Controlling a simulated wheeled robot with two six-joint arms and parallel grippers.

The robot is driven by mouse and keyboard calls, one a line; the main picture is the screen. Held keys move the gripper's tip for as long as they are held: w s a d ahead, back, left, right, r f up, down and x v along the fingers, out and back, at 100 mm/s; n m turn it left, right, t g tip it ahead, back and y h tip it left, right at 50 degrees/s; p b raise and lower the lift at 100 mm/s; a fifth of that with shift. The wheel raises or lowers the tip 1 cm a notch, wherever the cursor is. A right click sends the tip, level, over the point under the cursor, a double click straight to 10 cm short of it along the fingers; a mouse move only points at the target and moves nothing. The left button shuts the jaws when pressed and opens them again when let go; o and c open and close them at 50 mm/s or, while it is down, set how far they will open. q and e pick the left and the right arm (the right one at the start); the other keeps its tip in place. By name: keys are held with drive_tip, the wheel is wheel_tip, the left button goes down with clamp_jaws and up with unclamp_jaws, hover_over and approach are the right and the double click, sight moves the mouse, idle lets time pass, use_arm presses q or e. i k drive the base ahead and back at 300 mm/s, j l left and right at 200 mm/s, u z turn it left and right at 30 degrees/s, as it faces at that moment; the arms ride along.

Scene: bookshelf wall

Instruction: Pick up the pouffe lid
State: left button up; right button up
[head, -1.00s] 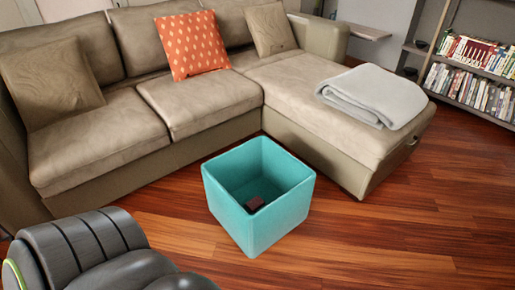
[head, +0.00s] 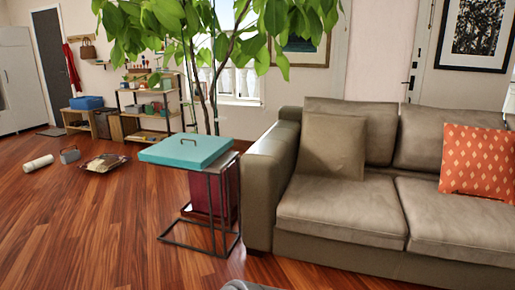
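The open teal pouffe box is out of the picture now. Neither of my grippers is in view. Only a small grey piece shows at the bottom edge.
The beige sofa (head: 340,205) fills the right side, with an orange cushion (head: 478,163). A leafy plant (head: 205,30) rises behind the side table. A tray (head: 103,162) and a white roll (head: 38,163) lie on the left floor. The wooden floor (head: 90,225) in front is clear.

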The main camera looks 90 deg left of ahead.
sight(188, 150)
drive_tip(key=u, duration=3.35)
